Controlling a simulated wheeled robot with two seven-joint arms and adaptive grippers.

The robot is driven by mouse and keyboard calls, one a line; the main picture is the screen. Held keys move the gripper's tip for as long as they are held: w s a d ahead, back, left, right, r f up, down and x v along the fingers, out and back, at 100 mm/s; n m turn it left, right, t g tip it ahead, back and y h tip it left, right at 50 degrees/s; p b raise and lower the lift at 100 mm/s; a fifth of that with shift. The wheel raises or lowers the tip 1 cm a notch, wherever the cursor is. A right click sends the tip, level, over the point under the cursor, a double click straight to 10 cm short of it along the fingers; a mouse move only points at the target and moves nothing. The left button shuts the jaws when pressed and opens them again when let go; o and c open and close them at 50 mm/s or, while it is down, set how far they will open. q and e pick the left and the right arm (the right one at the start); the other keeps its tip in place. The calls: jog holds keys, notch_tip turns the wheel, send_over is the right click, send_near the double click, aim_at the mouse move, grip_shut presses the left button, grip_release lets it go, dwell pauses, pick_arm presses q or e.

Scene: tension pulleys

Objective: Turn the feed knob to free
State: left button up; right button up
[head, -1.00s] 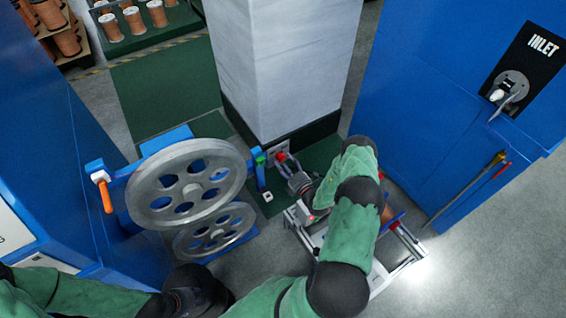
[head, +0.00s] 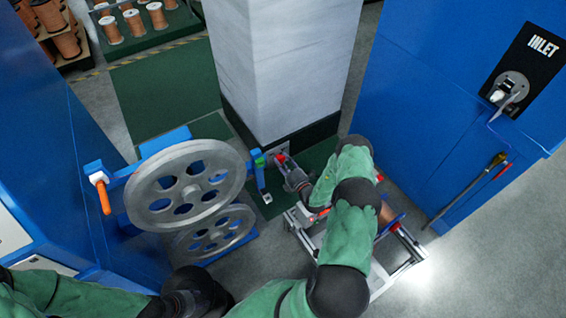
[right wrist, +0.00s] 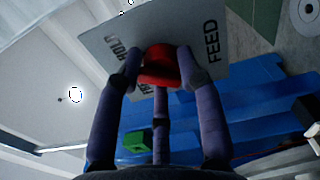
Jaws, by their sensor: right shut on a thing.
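The feed knob is red and sits on a grey plate (right wrist: 205,35) lettered FEED and HOLD, with another label partly hidden. In the right wrist view the knob (right wrist: 158,62) is between the fingers of my right gripper (right wrist: 160,72), which are shut on it. In the head view the red knob (head: 281,158) shows small at the foot of the pale column, with my right gripper (head: 287,166) against it. The knob's exact pointing direction is hard to tell. My left arm ends in a dark part (head: 195,290) at the bottom; its fingers cannot be made out.
Two grey spoked pulleys (head: 185,185) stand left of the knob, with an orange handle (head: 104,197) beyond. A pale column (head: 282,70) rises behind the knob. A blue cabinet (head: 450,100) marked INLET stands right. A metal frame (head: 405,255) lies under my right arm.

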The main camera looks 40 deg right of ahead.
jog(key=shift+a+f+n, duration=0.1)
jog(key=shift+a+n, duration=0.1)
jog(key=shift+n, duration=0.1)
jog(key=n, duration=0.3)
jog(key=shift+s+n, duration=0.1)
jog(key=shift+n, duration=0.2)
jog(key=n, duration=0.3)
jog(key=shift+a+f+n+p, duration=0.1)
jog(key=shift+n+p, duration=0.2)
jog(key=shift+p, duration=0.1)
jog(key=n, duration=0.4)
jog(key=shift+n, duration=2)
jog(key=shift+o, duration=0.2)
jog(key=shift+s+f, duration=0.1)
jog(key=o, duration=1.1)
jog(key=shift+f, duration=0.1)
jog(key=shift+c, duration=0.2)
jog(key=shift+r, duration=0.25)
